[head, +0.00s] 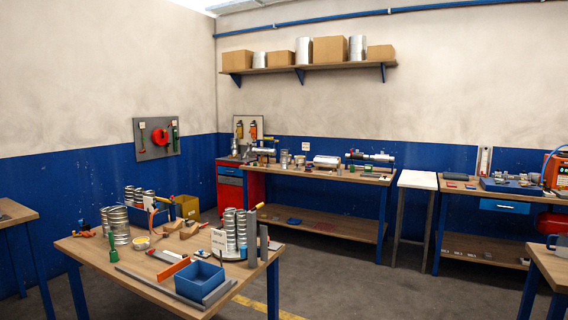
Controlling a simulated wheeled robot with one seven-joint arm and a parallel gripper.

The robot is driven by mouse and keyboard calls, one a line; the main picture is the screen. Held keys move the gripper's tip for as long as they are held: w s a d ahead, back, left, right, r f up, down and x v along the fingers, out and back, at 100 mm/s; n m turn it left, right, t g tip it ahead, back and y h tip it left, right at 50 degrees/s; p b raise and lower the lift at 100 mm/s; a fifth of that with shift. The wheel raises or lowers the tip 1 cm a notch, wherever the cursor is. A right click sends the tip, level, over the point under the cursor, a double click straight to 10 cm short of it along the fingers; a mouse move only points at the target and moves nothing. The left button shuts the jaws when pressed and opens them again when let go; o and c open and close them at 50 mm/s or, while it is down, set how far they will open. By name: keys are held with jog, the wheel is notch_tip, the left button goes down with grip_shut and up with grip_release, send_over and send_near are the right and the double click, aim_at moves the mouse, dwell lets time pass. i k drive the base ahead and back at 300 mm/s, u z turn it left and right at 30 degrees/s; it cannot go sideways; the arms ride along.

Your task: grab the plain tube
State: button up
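No single thing is clearly marked as the plain tube, and several candidates show in the head view. On the near table, a smooth grey upright piece (252,238) stands at the right end, beside ribbed metal ducts (230,230); I cannot tell if it is a tube or flat. Another ribbed duct (119,224) stands at the table's left. On the back bench lies a short silvery cylinder (326,161). Smooth-looking silvery cylinders (303,51) and (357,47) stand on the wall shelf. My gripper is not in view.
The near wooden table (150,283) also holds a blue bin (200,280), a long grey bar and wooden blocks. Behind it are the back bench (350,177), a white-topped stand (417,180) and a right bench. Grey floor (340,280) is open between them.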

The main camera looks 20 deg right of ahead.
aim_at(284, 153)
jog(key=z, duration=0.65)
jog(key=i, duration=7.25)
jog(key=u, duration=2.25)
jog(key=i, duration=2.2)
jog(key=z, duration=0.35)
